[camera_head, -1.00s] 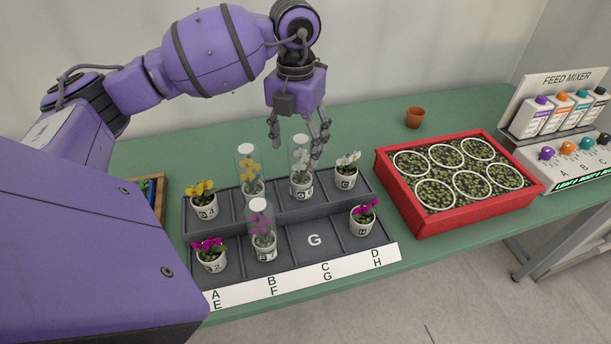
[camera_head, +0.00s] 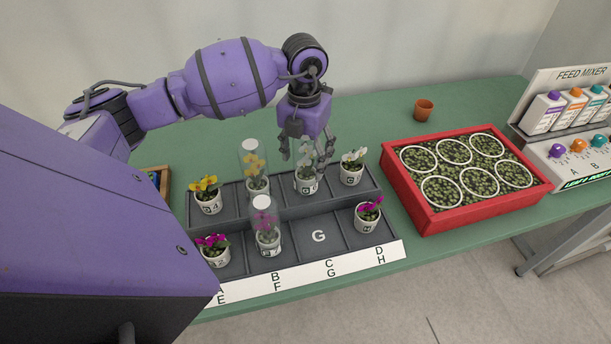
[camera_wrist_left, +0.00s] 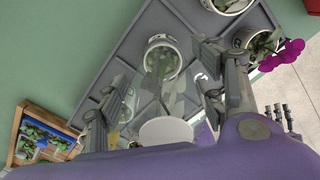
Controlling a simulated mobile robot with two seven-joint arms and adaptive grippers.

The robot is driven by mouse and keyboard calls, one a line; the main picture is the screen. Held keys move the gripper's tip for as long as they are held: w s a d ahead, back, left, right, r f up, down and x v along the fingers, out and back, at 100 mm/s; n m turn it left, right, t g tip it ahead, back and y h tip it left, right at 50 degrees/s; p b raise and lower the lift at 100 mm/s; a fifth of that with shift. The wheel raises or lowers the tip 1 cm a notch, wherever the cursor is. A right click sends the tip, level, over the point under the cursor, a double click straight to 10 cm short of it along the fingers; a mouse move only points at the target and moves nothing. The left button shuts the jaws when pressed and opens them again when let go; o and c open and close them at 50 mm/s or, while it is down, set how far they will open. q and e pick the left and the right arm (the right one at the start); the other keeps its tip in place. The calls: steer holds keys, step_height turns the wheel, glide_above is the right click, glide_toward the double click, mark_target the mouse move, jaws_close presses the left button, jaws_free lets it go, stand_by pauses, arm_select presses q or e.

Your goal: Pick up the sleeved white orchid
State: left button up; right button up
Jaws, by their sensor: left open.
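The sleeved white orchid (camera_head: 307,183) stands upright in a white pot in the back row of the grey tray, in compartment C. A clear sleeve surrounds its pale flowers. My left gripper (camera_head: 309,157) is open and points down at the sleeve's upper part, with its fingers overlapping the sleeve. In the left wrist view, the open left gripper (camera_wrist_left: 168,95) has one finger on each side of the sleeve. The white sleeve top (camera_wrist_left: 165,131) is near the palm and the pot (camera_wrist_left: 162,57) lies beyond. Finger contact cannot be told.
The tray (camera_head: 345,238) also holds a sleeved yellow orchid (camera_head: 254,165), a sleeved magenta one (camera_head: 265,225) and an unsleeved white orchid (camera_head: 352,168) close on the right. Compartment G (camera_head: 318,237) is empty. A red crate (camera_head: 445,217) stands right of the tray.

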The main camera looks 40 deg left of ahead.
arm_select(q)
steer(key=shift+c, duration=0.2)
jaws_close()
stand_by(0.3)
